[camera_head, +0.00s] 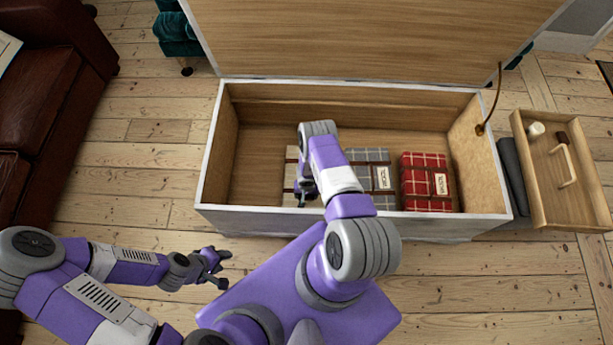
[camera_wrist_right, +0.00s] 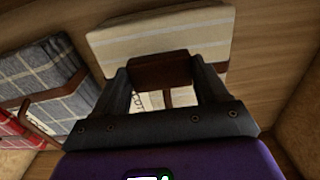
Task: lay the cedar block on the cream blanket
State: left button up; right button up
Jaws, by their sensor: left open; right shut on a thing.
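The cream blanket (camera_head: 290,172) lies folded at the left of the row in the open chest (camera_head: 212,150), partly hidden by my right arm. In the right wrist view, the striped cream blanket (camera_wrist_right: 165,40) lies just beyond the gripper tips. My right gripper (camera_wrist_right: 160,78) is shut on the dark brown cedar block (camera_wrist_right: 160,70), which overlaps the blanket's near edge in that view. I cannot tell whether block and blanket touch. My left gripper (camera_head: 218,265) is open and empty, outside the chest over the floor.
A grey plaid blanket (camera_head: 377,157) and a red plaid blanket (camera_head: 424,163) lie right of the cream one. The chest lid (camera_head: 370,40) stands raised. A wooden tray (camera_head: 590,205) with small items stands at the right. A dark red sofa (camera_head: 50,85) is at the left.

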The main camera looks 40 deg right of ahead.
aim_at(307, 198)
notch_tip(307, 198, down, 4)
jog(key=shift+b, duration=1.25)
jog(key=shift+f, duration=0.2)
jog(key=shift+r, duration=0.1)
jog(key=shift+f, duration=0.25)
jog(key=o, duration=1.1)
jog(key=shift+r, duration=0.15)
